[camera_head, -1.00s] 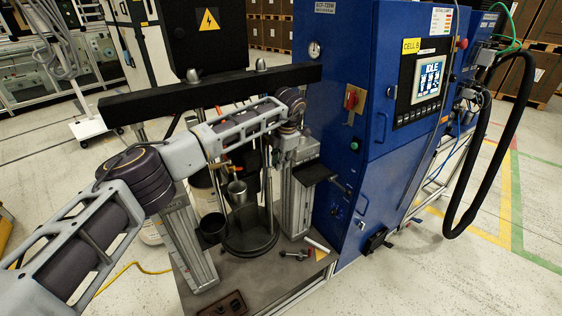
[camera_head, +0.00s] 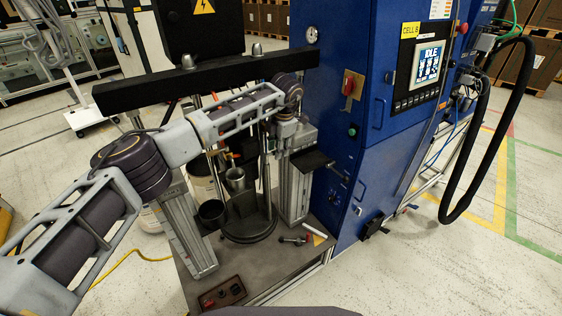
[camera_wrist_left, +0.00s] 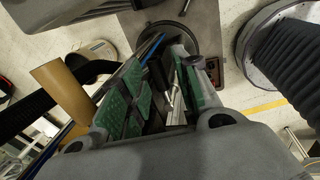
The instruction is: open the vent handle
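My left arm reaches in from the left to the drum pump (camera_head: 252,225), its wrist beside the right-hand column. In the head view the left gripper's fingers are hidden or too dark to make out. In the left wrist view the left gripper (camera_wrist_left: 163,65) shows green-padded fingers spread apart, with thin metal rods seen in the gap. I cannot tell whether a rod is between the pads or behind them. The vent handle cannot be made out with certainty; small orange parts show dimly near the pump's middle. My right gripper is not in view.
A black crossbeam (camera_head: 205,70) spans the pump columns above my forearm. A blue cabinet (camera_head: 350,140) stands close on the right. A loose tool (camera_head: 295,239) and a red-brown button box (camera_head: 222,293) are on the base plate. A metal cup (camera_head: 235,178) hangs by the pump.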

